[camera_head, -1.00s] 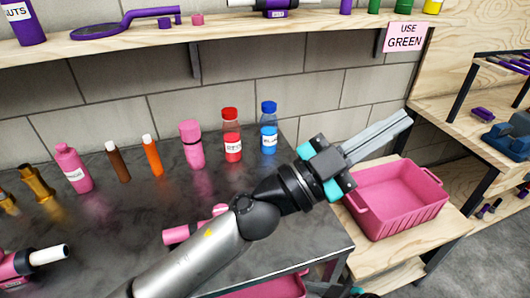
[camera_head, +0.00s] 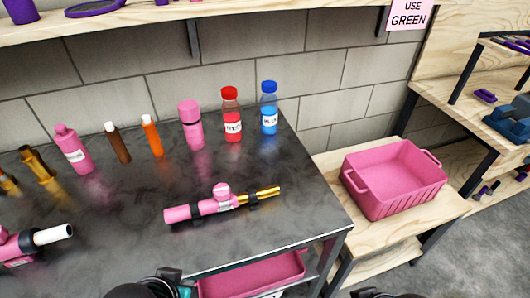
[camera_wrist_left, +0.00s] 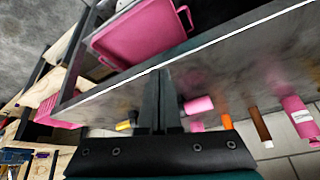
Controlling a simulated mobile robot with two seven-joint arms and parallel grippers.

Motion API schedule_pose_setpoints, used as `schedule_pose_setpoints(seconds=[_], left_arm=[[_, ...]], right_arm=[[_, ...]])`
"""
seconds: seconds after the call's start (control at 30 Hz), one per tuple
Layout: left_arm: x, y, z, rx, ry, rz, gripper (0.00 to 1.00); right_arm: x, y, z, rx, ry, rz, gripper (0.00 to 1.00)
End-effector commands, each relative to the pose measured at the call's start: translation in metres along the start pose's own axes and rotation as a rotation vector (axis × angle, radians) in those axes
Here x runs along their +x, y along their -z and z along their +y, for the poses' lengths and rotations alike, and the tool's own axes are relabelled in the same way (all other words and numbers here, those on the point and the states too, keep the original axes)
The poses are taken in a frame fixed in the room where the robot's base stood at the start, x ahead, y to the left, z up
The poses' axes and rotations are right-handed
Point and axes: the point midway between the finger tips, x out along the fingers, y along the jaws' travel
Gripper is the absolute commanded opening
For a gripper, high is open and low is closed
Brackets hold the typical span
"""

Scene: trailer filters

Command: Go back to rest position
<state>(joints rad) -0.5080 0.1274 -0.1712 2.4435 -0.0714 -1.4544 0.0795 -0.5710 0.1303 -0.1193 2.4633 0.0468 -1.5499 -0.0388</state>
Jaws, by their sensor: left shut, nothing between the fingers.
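My left gripper shows in the left wrist view with its two long grey fingers (camera_wrist_left: 158,80) closed together and nothing between them. In the head view only a dark and teal part of my left gripper (camera_head: 172,288) shows at the bottom edge; its fingertips are out of that frame. It is low in front of the dark worktop (camera_head: 120,255). A small black part of mine shows at the bottom edge, right of centre; no fingers of my right gripper can be seen.
A pink tool with a gold tip (camera_head: 222,203) lies on the worktop. Several bottles, including a red one (camera_head: 232,115) and a blue one (camera_head: 269,108), stand along the wall. A pink crate (camera_head: 395,207) sits on the wooden bench. A pink bin (camera_head: 250,279) is under the worktop.

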Motion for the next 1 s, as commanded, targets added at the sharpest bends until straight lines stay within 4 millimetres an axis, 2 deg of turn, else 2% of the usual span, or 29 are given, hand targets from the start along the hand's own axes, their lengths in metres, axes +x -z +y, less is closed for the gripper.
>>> schedule_pose_setpoints(seconds=[0.03,0.1,0.13,0.37,0.57,0.8,1.0], left_arm=[[-0.004,-0.021,-0.001,0.011,-0.014,-0.067,0.00],[-0.010,-0.048,-0.001,0.033,-0.040,-0.158,0.00],[-0.010,-0.055,-0.001,0.041,-0.048,-0.183,0.00],[0.044,-0.067,0.004,0.041,-0.047,-0.195,0.00],[0.096,-0.093,0.008,0.045,-0.051,-0.222,0.00],[0.160,-0.146,0.013,0.052,-0.056,-0.259,0.00],[0.200,-0.200,0.016,0.060,-0.060,-0.293,0.00]], right_arm=[[-0.002,-0.002,0.002,0.019,-0.015,-0.008,0.88],[-0.004,-0.006,0.006,0.046,-0.037,-0.022,0.88],[-0.002,-0.008,0.007,0.054,-0.043,-0.028,0.88],[0.052,-0.016,0.006,0.046,-0.034,-0.052,0.88],[0.108,-0.035,0.004,0.041,-0.027,-0.081,0.88],[0.179,-0.078,0.000,0.034,-0.020,-0.119,0.88],[0.226,-0.126,-0.003,0.028,-0.015,-0.153,0.88]])
